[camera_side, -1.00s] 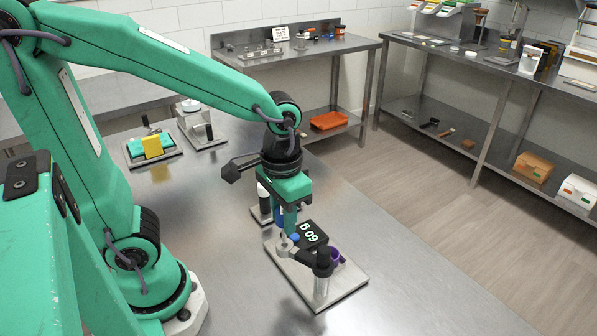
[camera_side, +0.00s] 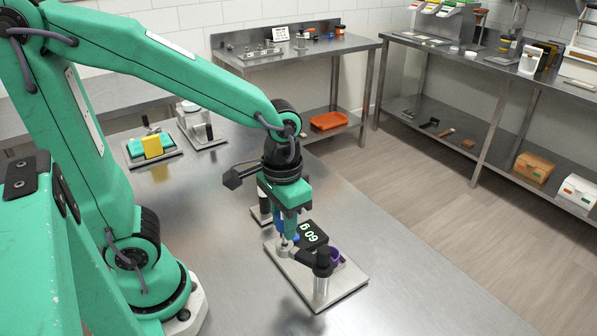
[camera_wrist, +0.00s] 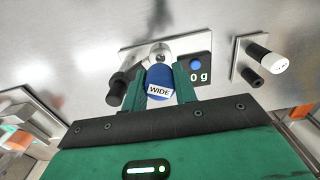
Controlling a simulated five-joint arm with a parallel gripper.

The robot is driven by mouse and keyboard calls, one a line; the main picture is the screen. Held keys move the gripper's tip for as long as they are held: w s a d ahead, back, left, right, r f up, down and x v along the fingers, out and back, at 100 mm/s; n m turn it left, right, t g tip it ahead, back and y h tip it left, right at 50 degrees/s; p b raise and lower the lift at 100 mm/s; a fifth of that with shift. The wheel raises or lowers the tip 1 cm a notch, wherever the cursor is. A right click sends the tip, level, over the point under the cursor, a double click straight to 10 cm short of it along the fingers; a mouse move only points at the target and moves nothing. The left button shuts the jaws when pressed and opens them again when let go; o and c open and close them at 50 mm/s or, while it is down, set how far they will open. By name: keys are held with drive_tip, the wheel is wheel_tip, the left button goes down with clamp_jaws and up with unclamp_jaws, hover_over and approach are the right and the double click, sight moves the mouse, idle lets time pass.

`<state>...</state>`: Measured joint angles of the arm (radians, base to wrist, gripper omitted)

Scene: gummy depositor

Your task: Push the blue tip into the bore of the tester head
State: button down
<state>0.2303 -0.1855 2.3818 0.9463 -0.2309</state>
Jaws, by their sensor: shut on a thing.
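The blue tip (camera_wrist: 160,78), labelled "WIDE", sits between the two green fingers of my gripper (camera_wrist: 158,72), which is shut on it. In the side view, my gripper (camera_side: 287,229) points down over the tester's left side, and a sliver of the blue tip (camera_side: 281,223) shows beside its fingers. The silver tester head (camera_wrist: 160,53) is right at the tip's far end in the wrist view; it also shows in the side view (camera_side: 283,246), just below the fingers. The bore is hidden, so I cannot tell whether the tip is in it.
A small stand with a white-capped cylinder (camera_wrist: 275,63) is close by. Bare bench lies to the right.

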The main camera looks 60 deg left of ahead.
drive_tip(key=shift+f, duration=2.35)
drive_tip(key=shift+r, duration=0.3)
wheel_tip(320, 180, up, 17)
hover_over(285, 247)
drive_tip(key=shift+w+a+f, duration=0.1)
drive_tip(key=shift+a+f, duration=0.1)
drive_tip(key=shift+f, duration=1.1)
drive_tip(key=shift+w+a+f, duration=0.1)
drive_tip(key=shift+a+f, duration=0.1)
drive_tip(key=shift+f, duration=1.1)
drive_tip(key=shift+f, duration=0.15)
drive_tip(key=shift+s+f, duration=0.1)
drive_tip(key=shift+f, duration=2.65)
drive_tip(key=shift+f, duration=0.15)
